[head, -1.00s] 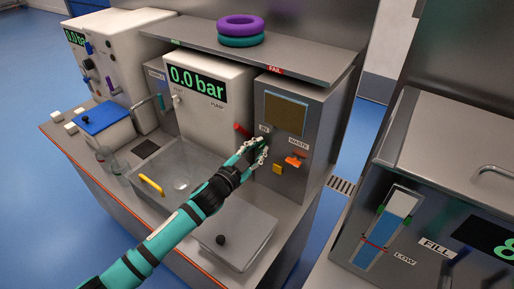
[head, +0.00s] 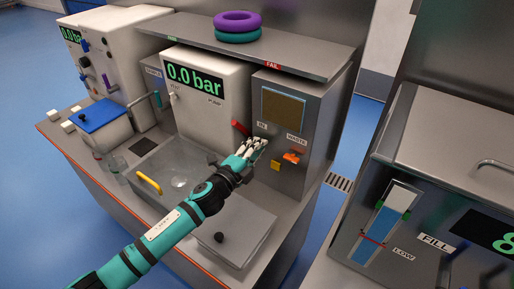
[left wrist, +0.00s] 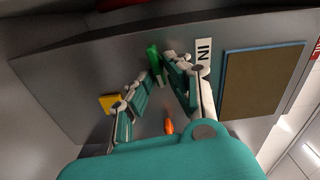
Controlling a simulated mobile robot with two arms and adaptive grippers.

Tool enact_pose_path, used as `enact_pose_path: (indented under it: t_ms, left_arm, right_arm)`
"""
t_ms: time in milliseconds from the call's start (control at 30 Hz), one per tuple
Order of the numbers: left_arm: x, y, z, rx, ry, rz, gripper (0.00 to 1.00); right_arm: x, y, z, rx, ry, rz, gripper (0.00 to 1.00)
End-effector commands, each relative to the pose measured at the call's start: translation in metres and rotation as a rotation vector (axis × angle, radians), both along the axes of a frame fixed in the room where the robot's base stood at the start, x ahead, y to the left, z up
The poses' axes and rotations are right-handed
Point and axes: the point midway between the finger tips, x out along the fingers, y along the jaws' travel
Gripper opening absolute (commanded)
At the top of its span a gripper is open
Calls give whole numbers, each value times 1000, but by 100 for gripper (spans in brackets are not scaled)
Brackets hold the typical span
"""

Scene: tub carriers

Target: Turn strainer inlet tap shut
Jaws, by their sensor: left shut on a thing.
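The strainer's grey cabinet (head: 316,110) carries an IN label (head: 262,125), which also shows in the left wrist view (left wrist: 203,55). A green tap handle (left wrist: 154,62) sits beside this label, between the fingertips of my left gripper (left wrist: 160,76). In the head view the left gripper (head: 254,146) reaches the cabinet front just below the label and hides the green handle. It is shut on the handle; the exact contact is hard to see. My right gripper is not in view.
An orange tap (head: 291,156) under the WASTE label and a yellow block (head: 275,165) are close to the gripper. A red handle (head: 240,128) is just left of it.

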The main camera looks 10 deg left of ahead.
Motion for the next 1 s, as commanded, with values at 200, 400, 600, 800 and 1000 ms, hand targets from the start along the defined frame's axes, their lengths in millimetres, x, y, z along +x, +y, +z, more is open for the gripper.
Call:
enact_pose_path:
  t_ms: [200, 400, 600, 800, 1000]
  left_arm:
    - [-1, -1, -4, 93, -33, -2, 0]
    - [-1, -1, -5, 133, -49, -2, 0]
    - [-1, -1, -5, 144, -53, -2, 0]
    - [-1, -1, -5, 143, -52, -2, 0]
    - [-1, 0, -5, 142, -53, -1, 32]
  right_arm:
    - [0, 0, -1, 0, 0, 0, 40]
    - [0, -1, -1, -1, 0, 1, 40]
    - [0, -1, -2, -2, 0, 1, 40]
    - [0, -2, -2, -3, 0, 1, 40]
    - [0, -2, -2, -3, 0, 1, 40]
